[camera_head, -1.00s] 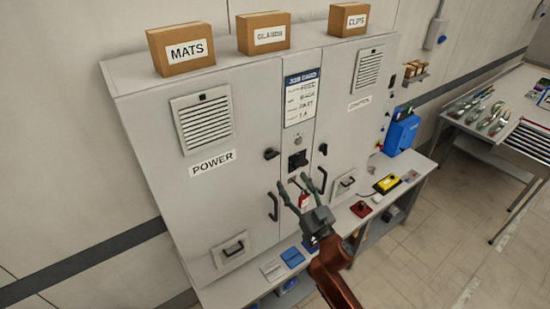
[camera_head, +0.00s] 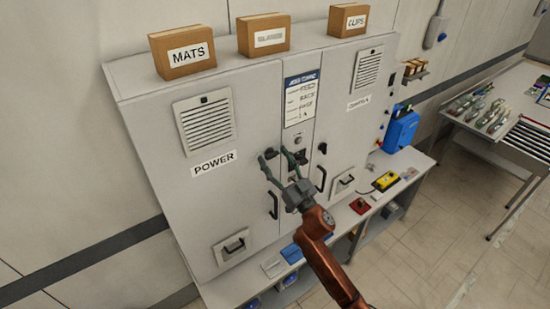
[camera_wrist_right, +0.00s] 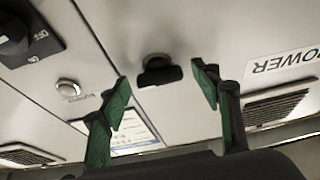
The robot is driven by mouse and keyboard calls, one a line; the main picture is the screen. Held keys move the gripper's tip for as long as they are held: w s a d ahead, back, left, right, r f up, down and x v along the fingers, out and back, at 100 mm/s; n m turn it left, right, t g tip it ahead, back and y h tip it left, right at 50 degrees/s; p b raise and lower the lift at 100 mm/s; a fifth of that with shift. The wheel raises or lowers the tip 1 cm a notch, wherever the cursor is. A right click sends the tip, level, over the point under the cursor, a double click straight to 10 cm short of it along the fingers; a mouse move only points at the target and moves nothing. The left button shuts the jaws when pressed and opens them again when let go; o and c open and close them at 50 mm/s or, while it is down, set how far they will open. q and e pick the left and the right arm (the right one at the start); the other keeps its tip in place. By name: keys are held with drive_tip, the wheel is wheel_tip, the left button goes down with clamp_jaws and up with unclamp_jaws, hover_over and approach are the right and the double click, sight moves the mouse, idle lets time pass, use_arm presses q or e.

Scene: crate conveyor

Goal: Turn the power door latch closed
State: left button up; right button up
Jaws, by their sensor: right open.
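The power door (camera_head: 195,220) is the wide grey door at the left of the cabinet, with a label reading POWER. Its black latch (camera_wrist_right: 158,71) shows in the right wrist view, between and beyond the fingertips, apart from them. My left gripper is not in view.
A black rotary switch (camera_wrist_right: 25,38) and a round lock (camera_wrist_right: 68,88) sit on the middle panel beside the latch. The power door's black handle (camera_head: 273,206) is below the gripper.

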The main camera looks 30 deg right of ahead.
drive_tip(key=shift+c, duration=0.3)
drive_tip(key=c, duration=1.1)
